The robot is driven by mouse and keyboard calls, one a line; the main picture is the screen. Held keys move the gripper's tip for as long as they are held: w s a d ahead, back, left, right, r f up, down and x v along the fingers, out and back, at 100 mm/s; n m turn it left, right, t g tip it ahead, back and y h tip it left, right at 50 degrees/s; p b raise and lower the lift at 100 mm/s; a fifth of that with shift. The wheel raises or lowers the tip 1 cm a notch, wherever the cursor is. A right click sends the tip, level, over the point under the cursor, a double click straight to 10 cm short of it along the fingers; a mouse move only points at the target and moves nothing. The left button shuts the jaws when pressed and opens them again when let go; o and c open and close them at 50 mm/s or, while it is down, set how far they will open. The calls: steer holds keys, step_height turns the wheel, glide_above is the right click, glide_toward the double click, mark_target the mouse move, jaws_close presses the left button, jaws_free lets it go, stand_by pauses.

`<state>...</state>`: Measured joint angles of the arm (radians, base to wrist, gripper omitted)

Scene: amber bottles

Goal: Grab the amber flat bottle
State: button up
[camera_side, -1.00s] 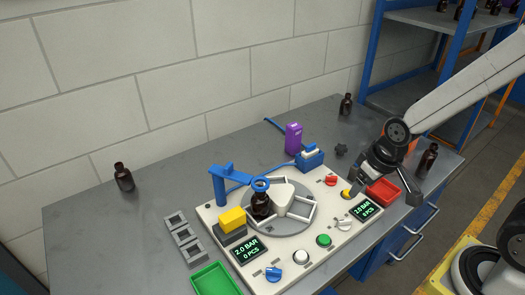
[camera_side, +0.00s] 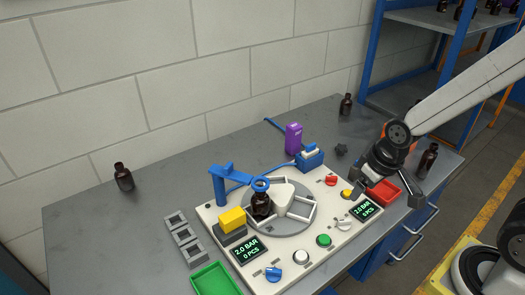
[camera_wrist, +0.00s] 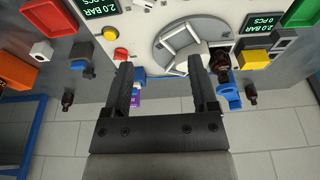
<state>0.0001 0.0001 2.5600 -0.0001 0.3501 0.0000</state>
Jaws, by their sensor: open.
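Several amber bottles are in the side view, and I cannot tell which is the flat one. One (camera_side: 123,178) stands at the table's left, one (camera_side: 346,105) at the back, and one (camera_side: 428,159) at the right beside my arm. Another (camera_side: 262,203) sits in the round fixture under a blue arm. My gripper (camera_wrist: 160,70) is open and empty, above the front right of the panel near the red tray (camera_side: 384,192). In the wrist view, bottles show at the left (camera_wrist: 68,100), at the right (camera_wrist: 251,97) and in the fixture (camera_wrist: 222,58). None is between the fingers.
The white panel (camera_side: 300,247) carries buttons, knobs and displays. A blue post (camera_side: 219,188), yellow block (camera_side: 232,219) and purple box (camera_side: 293,138) rise around it. A green tray (camera_side: 215,280) lies in front. Grey table is clear around the left bottle.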

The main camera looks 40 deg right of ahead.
mark_target(435, 149)
steer(key=shift+o, duration=0.4)
steer(key=w+d+f+m+t+h, duration=0.2)
steer(key=w+d+m, duration=0.25)
steer(key=d, duration=0.55)
steer(key=w+d+f+m+t+h, duration=0.25)
steer(key=w+d, duration=0.35)
steer(key=d, duration=0.4)
steer(key=s+d+f+m+h, duration=0.1)
steer(key=s+d+m+h, duration=0.1)
steer(key=d, duration=0.5)
steer(key=s+d+f+m+g+h, duration=0.1)
steer(key=s+d+f+m+h, duration=0.1)
steer(key=d, duration=0.5)
steer(key=s+d+f+m+g+h, duration=0.1)
steer(key=s+d+m+h, duration=0.2)
steer(key=s+d, duration=0.3)
steer(key=shift+d+f+g+h, duration=0.25)
steer(key=shift+d+f+h, duration=0.15)
steer(key=shift+h, duration=0.25)
steer(key=shift+d, duration=0.1)
steer(key=shift+d, duration=0.1)
